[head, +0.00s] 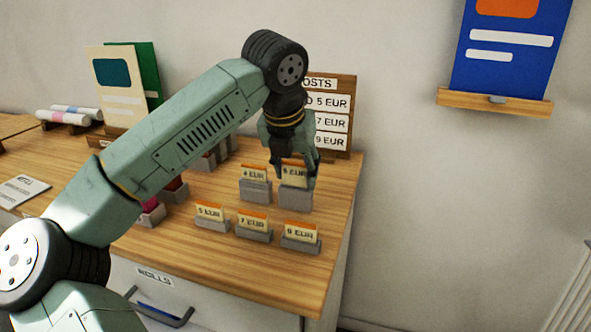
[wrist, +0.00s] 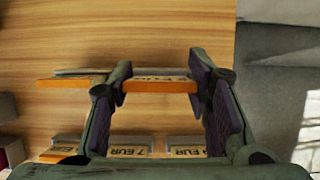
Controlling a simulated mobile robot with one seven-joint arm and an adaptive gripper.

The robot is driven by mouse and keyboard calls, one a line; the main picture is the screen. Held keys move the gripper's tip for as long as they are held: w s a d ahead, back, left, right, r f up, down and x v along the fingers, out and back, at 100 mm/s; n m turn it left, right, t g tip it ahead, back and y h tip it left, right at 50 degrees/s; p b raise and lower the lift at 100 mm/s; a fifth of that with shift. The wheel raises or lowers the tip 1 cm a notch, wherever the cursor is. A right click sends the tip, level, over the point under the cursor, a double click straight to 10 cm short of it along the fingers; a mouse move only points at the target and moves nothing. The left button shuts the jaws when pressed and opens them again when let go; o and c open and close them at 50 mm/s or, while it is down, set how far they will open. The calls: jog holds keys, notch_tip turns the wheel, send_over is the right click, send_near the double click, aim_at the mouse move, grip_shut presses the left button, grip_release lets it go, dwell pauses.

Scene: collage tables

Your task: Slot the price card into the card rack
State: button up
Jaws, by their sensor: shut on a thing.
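The price card (head: 294,171), cream with an orange top edge and text that looks like "8 EUR", is upright between the fingers of my gripper (head: 294,178). The grey card rack (head: 295,200) stands directly below it, and the card's lower edge meets the rack top. I cannot tell how deep the card sits in the slot. In the wrist view my gripper (wrist: 162,76) is shut on the card's two side edges. The card's orange edge (wrist: 160,87) shows there from above, and the rack under it is mostly hidden.
A rack with a 4 EUR card (head: 254,189) stands close on the left. A front row holds cards for 5 EUR (head: 210,213), 7 EUR (head: 252,223) and another (head: 300,233). A wooden price board (head: 335,115) stands behind. The table's right edge is near.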

jog(key=shift+f, duration=0.3)
jog(key=o, duration=0.8)
jog(key=shift+o, duration=0.3)
jog(key=o, duration=0.4)
jog(key=shift+c, duration=0.2)
jog(key=shift+r, duration=0.15)
